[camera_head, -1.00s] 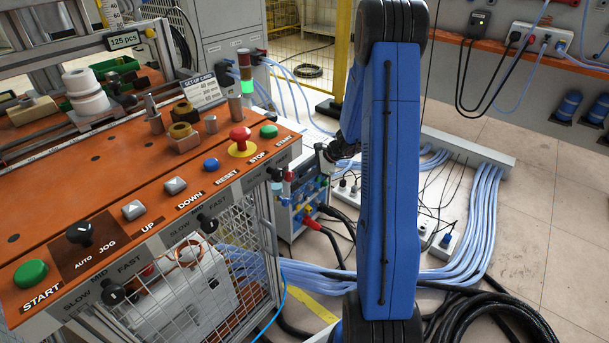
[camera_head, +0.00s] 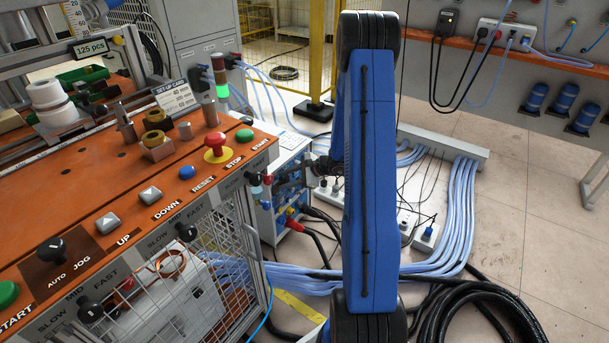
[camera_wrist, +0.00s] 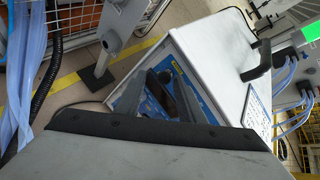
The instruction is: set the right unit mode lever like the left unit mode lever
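A white box with a blue front panel (camera_head: 264,218) stands on the floor beyond the orange console. Coloured connectors show on its front. In the wrist view its blue panel (camera_wrist: 130,99) lies behind my gripper's dark fingers. My gripper (camera_head: 283,186) is in front of the box in the head view, small and partly hidden by my blue arm link. I cannot tell its opening or whether it touches anything. No left or right unit mode lever can be made out clearly. The console has a black AUTO/JOG lever (camera_head: 51,250) and two black SLOW/MID/FAST knobs (camera_head: 90,309), (camera_head: 186,232).
The orange console (camera_head: 80,190) fills the left, with buttons along its edge and a wire mesh guard (camera_head: 225,262) below. Blue hoses (camera_head: 455,220) and a black cable coil (camera_head: 480,310) lie on the floor. Open floor (camera_head: 540,230) is at the right.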

